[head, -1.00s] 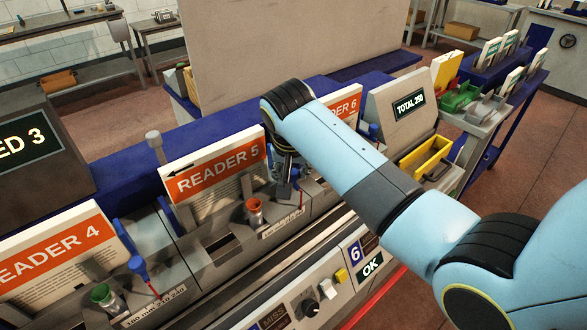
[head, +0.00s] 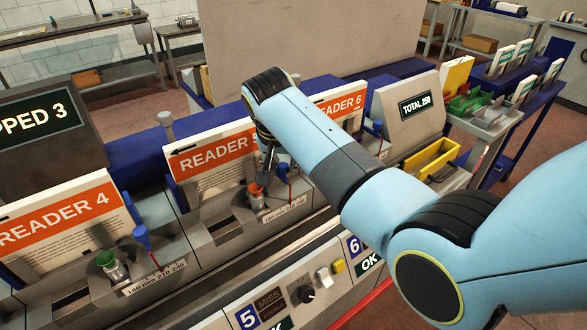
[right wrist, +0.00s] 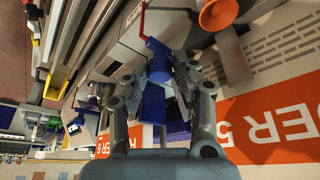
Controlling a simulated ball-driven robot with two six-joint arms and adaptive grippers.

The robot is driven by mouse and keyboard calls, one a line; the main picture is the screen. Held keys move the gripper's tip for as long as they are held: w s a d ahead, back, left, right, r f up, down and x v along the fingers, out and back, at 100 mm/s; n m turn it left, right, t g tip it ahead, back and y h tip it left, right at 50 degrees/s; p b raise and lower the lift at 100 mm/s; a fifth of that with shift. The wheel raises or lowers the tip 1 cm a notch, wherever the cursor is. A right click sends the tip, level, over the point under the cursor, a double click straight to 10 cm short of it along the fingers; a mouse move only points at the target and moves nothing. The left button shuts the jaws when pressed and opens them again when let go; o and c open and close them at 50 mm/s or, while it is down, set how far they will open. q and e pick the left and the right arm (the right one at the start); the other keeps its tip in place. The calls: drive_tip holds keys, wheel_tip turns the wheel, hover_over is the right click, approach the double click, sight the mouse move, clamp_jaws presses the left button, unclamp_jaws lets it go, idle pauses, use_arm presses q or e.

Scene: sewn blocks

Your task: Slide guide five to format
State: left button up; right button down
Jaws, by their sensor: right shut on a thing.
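Guide five is the blue piece with a thin red pointer (head: 290,193) in front of the orange READER 5 board (head: 212,150). My right gripper (head: 268,160) reaches down beside the board and mostly hides the guide's blue part. In the right wrist view, my right gripper (right wrist: 152,88) is shut on the blue guide (right wrist: 157,68), with a finger on each side. The pointer stands over the station's pale scale strip (head: 285,210); its exact mark is too small to read. My left gripper is not in view.
An orange cup (head: 256,195) stands just left of the guide; it also shows in the wrist view (right wrist: 218,14). The READER 4 station (head: 60,220) is to the left, READER 6 (head: 340,105) to the right. A panel with knob and switches (head: 303,294) lies in front.

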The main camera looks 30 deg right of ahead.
drive_tip(key=c, duration=1.1)
unclamp_jaws()
drive_tip(key=shift+d, duration=0.1)
drive_tip(key=shift+r, duration=0.15)
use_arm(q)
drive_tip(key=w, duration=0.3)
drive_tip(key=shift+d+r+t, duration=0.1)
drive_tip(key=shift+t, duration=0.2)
use_arm(e)
drive_tip(key=v, duration=1.1)
drive_tip(key=shift+r, duration=0.25)
drive_tip(key=shift+s, duration=0.1)
